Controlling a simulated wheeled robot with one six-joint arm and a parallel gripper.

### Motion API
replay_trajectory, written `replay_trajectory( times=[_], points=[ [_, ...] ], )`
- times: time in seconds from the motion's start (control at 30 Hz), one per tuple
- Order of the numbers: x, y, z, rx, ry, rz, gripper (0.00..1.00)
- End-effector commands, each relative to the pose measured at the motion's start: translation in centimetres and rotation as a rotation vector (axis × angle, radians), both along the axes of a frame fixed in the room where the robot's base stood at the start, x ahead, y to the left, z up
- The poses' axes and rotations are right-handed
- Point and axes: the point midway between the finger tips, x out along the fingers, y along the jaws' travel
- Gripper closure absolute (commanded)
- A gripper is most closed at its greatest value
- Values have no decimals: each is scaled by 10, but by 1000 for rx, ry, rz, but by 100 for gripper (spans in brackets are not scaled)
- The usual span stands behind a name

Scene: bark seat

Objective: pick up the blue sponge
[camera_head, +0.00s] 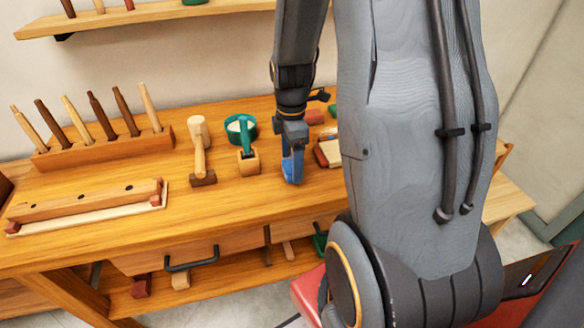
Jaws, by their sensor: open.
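The blue sponge (288,171) is on the wooden workbench (240,195), right of the small wooden block and near the middle of the bench. My gripper (293,163) points down right at the sponge, with its fingers open. A grey finger covers part of the sponge. I cannot tell whether the fingers touch it or whether it lies fully between them.
A rack (104,148) of tool handles is at far left.

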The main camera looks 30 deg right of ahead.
Motion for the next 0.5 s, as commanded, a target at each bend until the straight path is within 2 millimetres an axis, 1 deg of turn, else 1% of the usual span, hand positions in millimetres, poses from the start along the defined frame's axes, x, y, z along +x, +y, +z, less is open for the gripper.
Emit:
replay_trajectory(
  times=[0.1,0.37,0.5],
  points=[
    [-1,0,-7,0,1,0,23],
    [0,0,-9,0,-1,0,23],
    [0,0,-8,0,-1,0,47]
  ],
)
